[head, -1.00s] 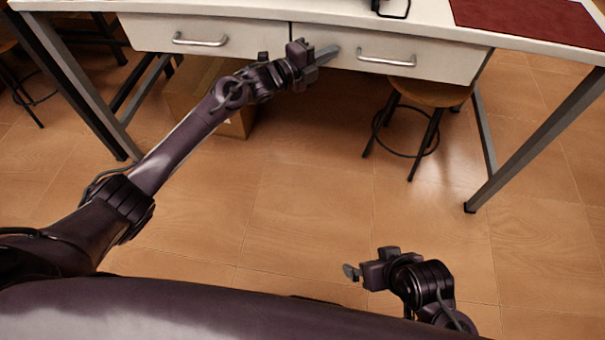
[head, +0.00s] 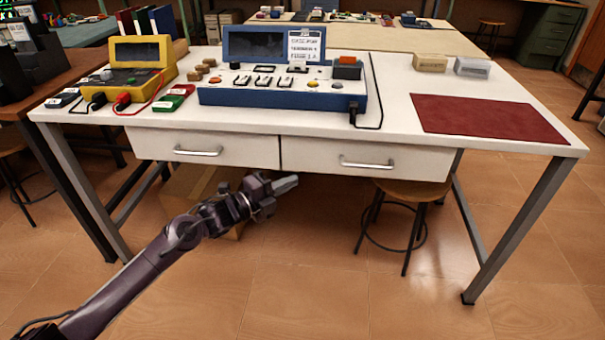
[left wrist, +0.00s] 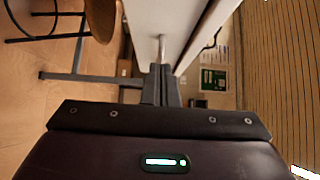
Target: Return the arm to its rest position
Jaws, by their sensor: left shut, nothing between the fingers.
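My left gripper (head: 284,185) reaches in from the lower left in the head view. It is shut and empty. It appears just below the front edge of the white table (head: 545,137), under the gap between the two drawers. In the left wrist view the closed fingers (left wrist: 168,88) point ahead, with a drawer handle (left wrist: 161,48) showing just beyond their tips. I cannot tell whether they touch it. My right gripper is out of both current views.
Two drawers have metal handles, left (head: 198,152) and right (head: 367,163). A blue instrument panel (head: 285,98), a yellow meter (head: 140,52) and a red mat (head: 486,118) are on the table. A stool (head: 412,190) and a cardboard box (head: 190,188) are underneath. The floor in front is clear.

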